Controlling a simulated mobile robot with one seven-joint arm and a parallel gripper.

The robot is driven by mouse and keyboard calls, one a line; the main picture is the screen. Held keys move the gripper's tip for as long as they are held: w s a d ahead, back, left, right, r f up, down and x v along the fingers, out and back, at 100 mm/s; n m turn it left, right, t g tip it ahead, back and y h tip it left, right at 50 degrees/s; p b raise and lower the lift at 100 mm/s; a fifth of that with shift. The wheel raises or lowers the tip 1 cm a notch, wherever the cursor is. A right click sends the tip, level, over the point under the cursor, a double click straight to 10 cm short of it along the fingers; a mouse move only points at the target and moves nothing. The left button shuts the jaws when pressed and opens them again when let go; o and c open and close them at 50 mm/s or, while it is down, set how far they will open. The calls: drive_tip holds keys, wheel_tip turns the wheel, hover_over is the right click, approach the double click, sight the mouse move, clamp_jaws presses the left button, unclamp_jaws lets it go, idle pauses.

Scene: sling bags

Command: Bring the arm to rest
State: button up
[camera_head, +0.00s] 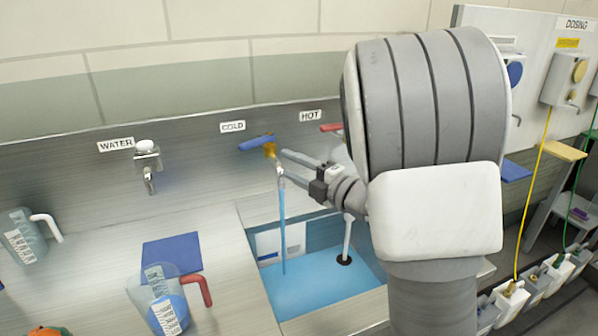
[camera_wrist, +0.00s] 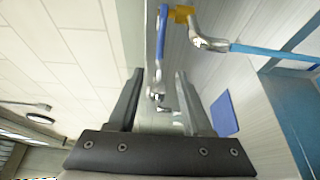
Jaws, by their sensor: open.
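My gripper (camera_head: 286,165) is in front of the wall at the sink, close to the cold tap, with its wrist to the right. In the wrist view my gripper (camera_wrist: 158,75) has its two dark fingers apart and nothing held between them. The cold tap's blue lever (camera_head: 257,143) points left from its brass body (camera_head: 269,150). The blue lever (camera_wrist: 162,38) also shows beyond the fingertips in the wrist view; I cannot tell whether they touch. A blue stream (camera_head: 283,230) runs from the tap down into the sink. My arm hides part of the hot tap.
The sink (camera_head: 310,290) holds blue water and an upright pipe. A water tap (camera_head: 147,165), a blue mat (camera_head: 172,251) and measuring jugs (camera_head: 160,300) (camera_head: 22,240) are to the left. A dosing panel (camera_head: 535,60) and several small containers are at the right.

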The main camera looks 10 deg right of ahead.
drive_tip(key=shift+v, duration=0.95)
drive_tip(key=shift+r, duration=0.1)
drive_tip(key=s+d+r+m+h+p, duration=0.2)
drive_tip(key=d+r+m+h, duration=0.4)
drive_tip(key=d+m+h, duration=0.5)
drive_tip(key=s+a+f+m+g+p, duration=0.1)
drive_tip(key=s+a+m+g, duration=0.1)
drive_tip(key=s, duration=0.7)
drive_tip(key=s+a+m+g+p, duration=0.1)
drive_tip(key=s+a+m+g, duration=0.2)
drive_tip(key=s+m, duration=0.4)
drive_tip(key=s+a+f+m+g+p, duration=0.1)
drive_tip(key=s+a+m+g, duration=0.2)
drive_tip(key=s, duration=0.7)
drive_tip(key=shift+s+f+m+g, duration=0.4)
drive_tip(key=shift+m+g, duration=0.1)
drive_tip(key=shift+m, duration=0.6)
idle(2.2)
